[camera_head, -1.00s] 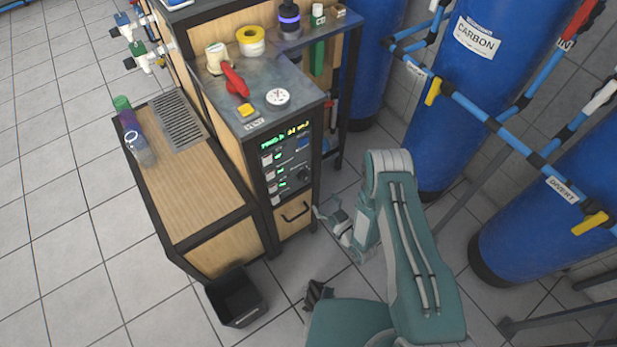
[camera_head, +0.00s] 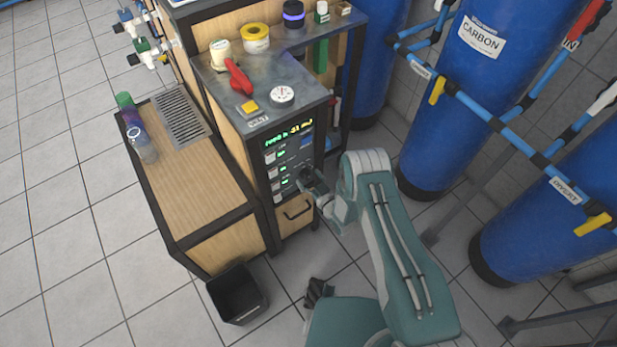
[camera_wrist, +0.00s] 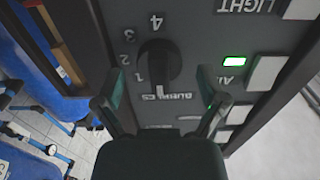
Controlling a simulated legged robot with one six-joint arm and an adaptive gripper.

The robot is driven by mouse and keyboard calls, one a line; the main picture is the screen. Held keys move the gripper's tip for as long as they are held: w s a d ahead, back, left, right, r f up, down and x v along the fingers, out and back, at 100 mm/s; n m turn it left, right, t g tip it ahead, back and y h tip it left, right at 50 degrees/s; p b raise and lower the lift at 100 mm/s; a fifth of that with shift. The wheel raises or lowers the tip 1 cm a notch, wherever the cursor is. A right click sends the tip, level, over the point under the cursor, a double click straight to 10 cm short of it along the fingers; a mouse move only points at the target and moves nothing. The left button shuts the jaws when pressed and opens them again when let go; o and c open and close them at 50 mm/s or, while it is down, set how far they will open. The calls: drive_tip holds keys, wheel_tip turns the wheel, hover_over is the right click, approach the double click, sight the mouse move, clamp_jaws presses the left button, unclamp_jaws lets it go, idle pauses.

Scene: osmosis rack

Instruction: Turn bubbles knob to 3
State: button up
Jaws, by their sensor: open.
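The bubbles knob (camera_wrist: 160,62) is black and sits on the dark control panel (camera_wrist: 215,25) in the wrist view. The numbers 1 to 4 run around its left side and top. A pale mark on its lower edge points down toward the BUBBLES lettering, away from the 3. My gripper (camera_wrist: 160,88) is open, with one green finger on each side, apart from the knob's sides. Depth to the knob is hard to judge. In the head view my gripper (camera_head: 312,186) is at the panel's right side and hides the knob there.
Lit displays and pale buttons (camera_wrist: 266,73) lie right of the knob in the wrist view. A drawer handle (camera_head: 297,212) is below the panel. A black bin (camera_head: 237,294) stands on the floor. Blue tanks (camera_head: 455,120) with pipes stand on the right.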

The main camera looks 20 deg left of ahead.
drive_tip(key=c, duration=1)
drive_tip(key=shift+d+r, duration=0.15)
